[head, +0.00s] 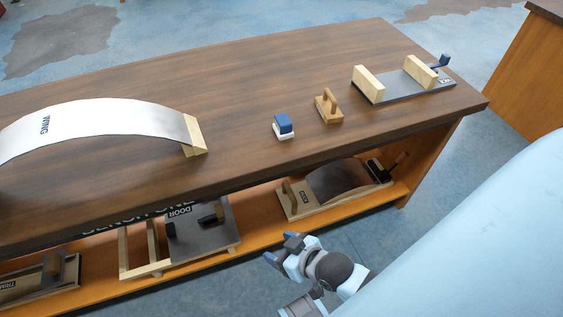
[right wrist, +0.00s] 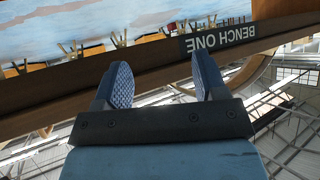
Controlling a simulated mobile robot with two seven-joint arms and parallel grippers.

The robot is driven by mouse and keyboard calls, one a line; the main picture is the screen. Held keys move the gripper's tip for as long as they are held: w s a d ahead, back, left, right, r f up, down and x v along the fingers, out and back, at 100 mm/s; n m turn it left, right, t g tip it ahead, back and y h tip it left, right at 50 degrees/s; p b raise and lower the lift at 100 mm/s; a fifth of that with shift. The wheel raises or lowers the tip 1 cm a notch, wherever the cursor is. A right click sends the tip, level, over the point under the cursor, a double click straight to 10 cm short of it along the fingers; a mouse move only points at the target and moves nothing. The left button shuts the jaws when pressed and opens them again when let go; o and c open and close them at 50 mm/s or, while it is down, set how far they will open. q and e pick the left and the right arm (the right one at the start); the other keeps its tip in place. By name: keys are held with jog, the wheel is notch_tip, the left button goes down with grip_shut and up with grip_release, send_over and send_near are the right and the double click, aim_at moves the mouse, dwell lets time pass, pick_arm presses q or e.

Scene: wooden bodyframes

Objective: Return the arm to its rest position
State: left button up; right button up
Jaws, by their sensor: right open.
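My right gripper (head: 283,250) is in front of the bench at the bottom of the head view, lower than the bench top and apart from it. In the right wrist view its two blue-grey padded fingers (right wrist: 164,88) stand apart with nothing between them. My left gripper is not in the head view.
The wooden bench (head: 260,70) carries a curved white WING panel (head: 95,122), a blue-and-white block (head: 283,127), a wooden handled block (head: 328,107) and a clamp fixture (head: 405,82). Its lower shelf (head: 262,232) holds a DOOR frame (head: 180,240) and a curved-panel fixture (head: 335,185). Blue floor (head: 365,240) lies in front.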

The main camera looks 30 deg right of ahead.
pick_arm(q)
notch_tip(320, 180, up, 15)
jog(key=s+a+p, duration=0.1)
jog(key=p, duration=1.9)
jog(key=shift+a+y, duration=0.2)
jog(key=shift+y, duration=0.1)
pick_arm(e)
notch_tip(320, 180, up, 15)
jog(key=s+d, duration=0.1)
jog(key=shift+d+h, duration=0.2)
jog(key=shift+h, duration=0.1)
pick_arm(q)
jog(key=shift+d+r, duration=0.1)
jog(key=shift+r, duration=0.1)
pick_arm(e)
jog(key=shift+r, duration=0.3)
